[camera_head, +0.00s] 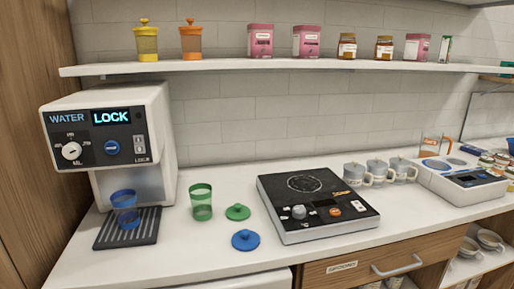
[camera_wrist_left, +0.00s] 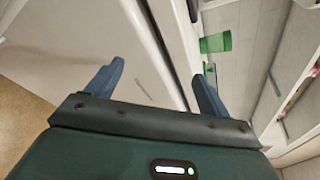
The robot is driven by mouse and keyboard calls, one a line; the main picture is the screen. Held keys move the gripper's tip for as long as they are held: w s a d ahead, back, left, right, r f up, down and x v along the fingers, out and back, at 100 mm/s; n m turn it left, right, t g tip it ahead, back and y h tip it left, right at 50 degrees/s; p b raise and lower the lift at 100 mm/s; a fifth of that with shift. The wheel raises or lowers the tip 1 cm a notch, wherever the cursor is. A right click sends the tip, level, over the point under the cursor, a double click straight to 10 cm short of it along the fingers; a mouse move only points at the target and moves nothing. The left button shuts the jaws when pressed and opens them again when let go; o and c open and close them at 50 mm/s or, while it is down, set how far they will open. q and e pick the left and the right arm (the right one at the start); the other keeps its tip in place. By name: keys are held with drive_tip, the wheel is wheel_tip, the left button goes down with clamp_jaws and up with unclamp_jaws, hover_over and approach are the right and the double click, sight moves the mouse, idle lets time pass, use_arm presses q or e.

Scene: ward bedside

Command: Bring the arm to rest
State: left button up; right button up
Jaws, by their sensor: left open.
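In the left wrist view my left gripper (camera_wrist_left: 160,82) is open, its two blue-grey fingers wide apart with nothing between them. Behind the fingers is a pale flat surface, perhaps a cabinet front. A green cup (camera_wrist_left: 215,43) shows beyond the right finger, apart from it. Neither arm shows in the head view. My right gripper is in no view.
The white counter holds a water dispenser (camera_head: 108,135) with a blue cup (camera_head: 125,207) on its drip tray, a green cup (camera_head: 201,203), green (camera_head: 238,212) and blue (camera_head: 245,240) lids, a cooktop (camera_head: 316,204) and several grey mugs (camera_head: 377,172). A shelf (camera_head: 220,67) runs above.

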use_arm(q)
drive_tip(key=s+d+f+n+g+h+p, duration=0.1)
drive_tip(key=s+d+f+n, duration=0.3)
drive_tip(key=n, duration=0.6)
drive_tip(key=s+d+f+n+g+h+p, duration=0.2)
drive_tip(key=s+d+f+n, duration=0.3)
drive_tip(key=s+d+n, duration=0.3)
drive_tip(key=s+n+g+h, duration=0.1)
drive_tip(key=n, duration=0.1)
drive_tip(key=shift+d+f+n, duration=0.15)
drive_tip(key=shift+n, duration=0.25)
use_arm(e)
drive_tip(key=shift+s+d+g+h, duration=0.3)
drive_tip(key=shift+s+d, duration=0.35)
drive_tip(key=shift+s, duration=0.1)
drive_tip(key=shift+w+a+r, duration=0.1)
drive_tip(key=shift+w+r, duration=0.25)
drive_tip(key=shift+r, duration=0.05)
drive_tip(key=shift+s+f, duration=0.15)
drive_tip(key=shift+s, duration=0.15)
